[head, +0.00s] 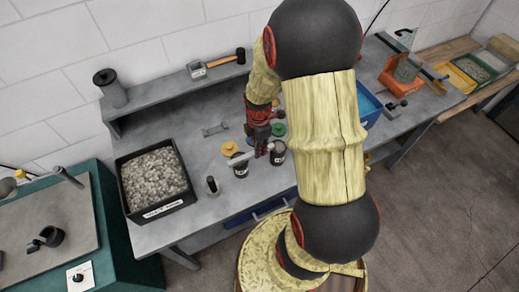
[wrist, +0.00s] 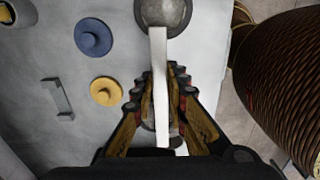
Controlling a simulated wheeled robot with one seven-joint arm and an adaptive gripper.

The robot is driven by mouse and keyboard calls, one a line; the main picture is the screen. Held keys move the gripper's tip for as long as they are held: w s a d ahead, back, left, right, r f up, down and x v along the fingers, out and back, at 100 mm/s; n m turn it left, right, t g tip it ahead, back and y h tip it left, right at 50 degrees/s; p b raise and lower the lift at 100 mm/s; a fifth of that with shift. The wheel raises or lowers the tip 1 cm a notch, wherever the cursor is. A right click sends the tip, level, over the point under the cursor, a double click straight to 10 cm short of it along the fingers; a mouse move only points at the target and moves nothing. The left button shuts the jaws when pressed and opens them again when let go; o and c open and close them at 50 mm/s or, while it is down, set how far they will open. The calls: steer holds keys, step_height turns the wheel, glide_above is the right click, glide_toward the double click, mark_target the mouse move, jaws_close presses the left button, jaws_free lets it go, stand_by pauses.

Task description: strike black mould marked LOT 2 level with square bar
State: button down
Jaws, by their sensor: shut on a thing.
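My gripper (head: 262,149) is shut on a pale square bar (wrist: 159,75), pointing down over the bench. In the wrist view, the gripper (wrist: 166,80) holds the bar between its fingers. The bar's far end overlaps the near rim of a round mould filled with grey material (wrist: 163,11). In the head view, the bar (head: 240,157) passes over a black mould (head: 240,170) left of the gripper. Another black mould (head: 278,158) stands just right of the gripper. Both have white labels too small to read. I cannot tell whether the bar touches either mould.
A black tray of grey aggregate (head: 118,176) stands on the left of the bench. Yellow (wrist: 105,91) and blue (wrist: 93,37) discs and a metal handle (wrist: 57,98) lie behind the moulds. The bench's front edge is close.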

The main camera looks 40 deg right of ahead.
steer(key=shift+w+d+f, duration=0.1)
steer(key=shift+w, duration=0.35)
steer(key=shift+w+d, duration=0.1)
steer(key=shift+w, duration=0.2)
steer(key=shift+w+d, duration=0.1)
steer(key=shift+w, duration=0.3)
steer(key=shift+s+a, duration=0.25)
steer(key=shift+s, duration=0.65)
stand_by(0.4)
steer(key=shift+s+p, duration=0.25)
steer(key=shift+p, duration=0.05)
steer(key=shift+s+a, duration=0.1)
steer(key=shift+s+a, duration=0.1)
steer(key=shift+s, duration=0.2)
steer(key=shift+r, duration=0.25)
